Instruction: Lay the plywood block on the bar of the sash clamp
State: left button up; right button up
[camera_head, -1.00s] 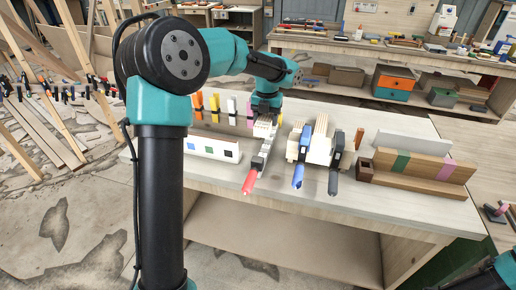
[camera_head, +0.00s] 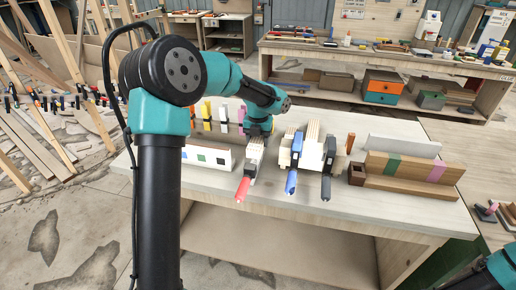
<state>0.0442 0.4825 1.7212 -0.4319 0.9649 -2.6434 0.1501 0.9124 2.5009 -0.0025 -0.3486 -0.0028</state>
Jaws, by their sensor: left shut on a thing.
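My left gripper (camera_head: 258,136) points down over the middle-left of the workbench and is shut on the pale plywood block (camera_head: 256,148), mostly hidden by the gripper. Just below and in front of it is a clamp with a red handle (camera_head: 242,189), its grey bar running back from the handle under the block. I cannot tell whether the block touches the bar. To the right, clamps with a blue handle (camera_head: 291,182) and a black handle (camera_head: 326,186) stand around pale boards (camera_head: 312,150). My right gripper is out of view; only part of that arm shows at bottom right.
A white strip with coloured squares (camera_head: 207,156) lies left of the red-handled clamp. Upright coloured clamps (camera_head: 223,116) stand behind it. A brown wooden piece with green and pink bands (camera_head: 412,168) sits at the right. The bench's front strip (camera_head: 370,205) is clear.

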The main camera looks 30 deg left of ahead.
pick_arm(q)
jog(key=shift+f, duration=1.85)
jog(key=shift+f, duration=0.15)
jog(key=o, duration=1)
notch_tip(320, 180, up, 12)
jog(key=shift+r, duration=0.15)
